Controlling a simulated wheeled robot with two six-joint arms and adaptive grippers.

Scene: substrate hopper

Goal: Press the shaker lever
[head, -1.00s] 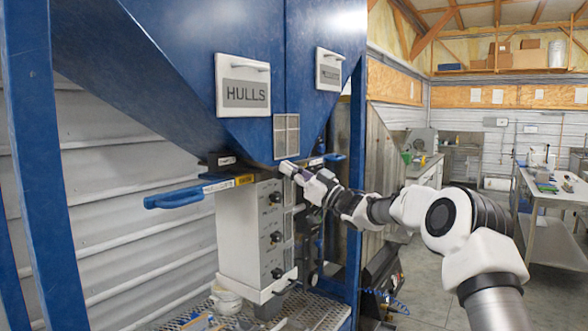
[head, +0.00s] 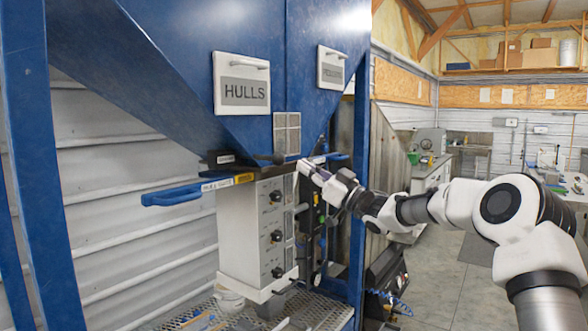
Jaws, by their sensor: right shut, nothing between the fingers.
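A black lever with a round knob (head: 278,159) sticks out to the right from a black bracket (head: 222,159) under the hopper's HULLS side. I take it for the shaker lever, but its label is too small to read. My right gripper (head: 304,168) is shut and empty. It appears just right of the knob in the head view, with a small gap between them in the picture. I cannot tell how far apart they are in depth. My left gripper is not in view.
The blue hopper (head: 180,50) slopes down above the lever. A blue handle (head: 172,196) juts out left below it. A white control box (head: 252,235) with black knobs hangs underneath. A blue post (head: 358,200) stands close behind my right forearm.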

